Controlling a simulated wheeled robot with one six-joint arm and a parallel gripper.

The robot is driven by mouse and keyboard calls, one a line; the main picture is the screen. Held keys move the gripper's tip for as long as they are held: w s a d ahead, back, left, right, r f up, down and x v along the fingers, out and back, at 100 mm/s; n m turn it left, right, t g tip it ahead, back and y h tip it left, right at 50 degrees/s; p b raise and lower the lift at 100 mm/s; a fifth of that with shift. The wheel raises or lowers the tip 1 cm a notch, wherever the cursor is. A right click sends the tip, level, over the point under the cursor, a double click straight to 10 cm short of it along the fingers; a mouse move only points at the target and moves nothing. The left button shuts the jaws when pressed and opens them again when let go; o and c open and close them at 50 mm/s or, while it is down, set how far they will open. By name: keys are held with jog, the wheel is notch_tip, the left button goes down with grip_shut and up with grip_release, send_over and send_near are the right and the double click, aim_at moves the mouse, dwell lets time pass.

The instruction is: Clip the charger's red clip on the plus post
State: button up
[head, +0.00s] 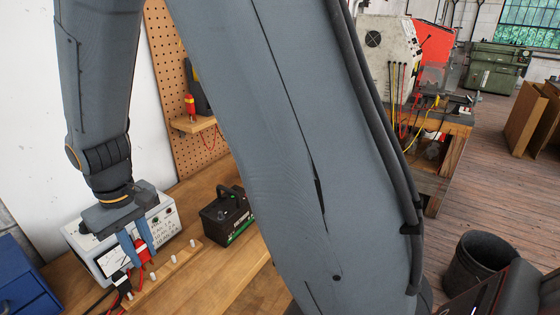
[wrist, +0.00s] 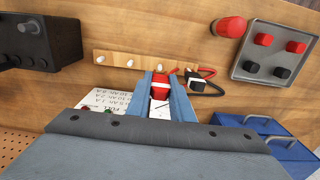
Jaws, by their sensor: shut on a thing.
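My gripper (head: 139,253) points down over the bench beside the charger (head: 160,222), a pale box with dials and print. Its blue fingers are shut on the red clip (wrist: 160,84), which also shows between them in the head view (head: 143,249). The black clip (head: 121,281) is close by, apart from the fingers; it also shows in the wrist view (wrist: 196,83). The black battery (head: 226,216) with a green label stands on the bench to the right of my gripper. It is at the upper left in the wrist view (wrist: 42,45). I cannot tell which post is plus.
A wooden rail (wrist: 175,65) with several white pegs lies beside the clips. Red and black leads run near it. A grey box with red and black knobs (wrist: 250,70) and blue bins (wrist: 262,126) are at the right in the wrist view. A pegboard (head: 165,75) stands behind.

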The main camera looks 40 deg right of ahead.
dwell(0.3)
jog(key=r+p, duration=0.6)
jog(key=r, duration=0.1)
jog(key=r+p, duration=0.3)
jog(key=r, duration=0.1)
jog(key=shift+d, duration=0.3)
jog(key=w+d+f+b, duration=0.1)
jog(key=w+d, duration=0.3)
jog(key=d, duration=1.5)
jog(key=w+d+f, duration=0.1)
jog(key=w+d, duration=0.3)
jog(key=d, duration=1.6)
jog(key=w+d+f+b, duration=0.1)
jog(key=w+d, duration=0.3)
jog(key=d, duration=1.6)
jog(key=shift+w+f+b, duration=0.1)
jog(key=shift+f+b, duration=0.25)
jog(key=shift+f, duration=0.95)
jog(key=shift+f+b, duration=0.2)
jog(key=shift+b, duration=0.1)
jog(key=shift+f+b, duration=0.4)
jog(key=shift+f, duration=0.65)
jog(key=o, duration=0.8)
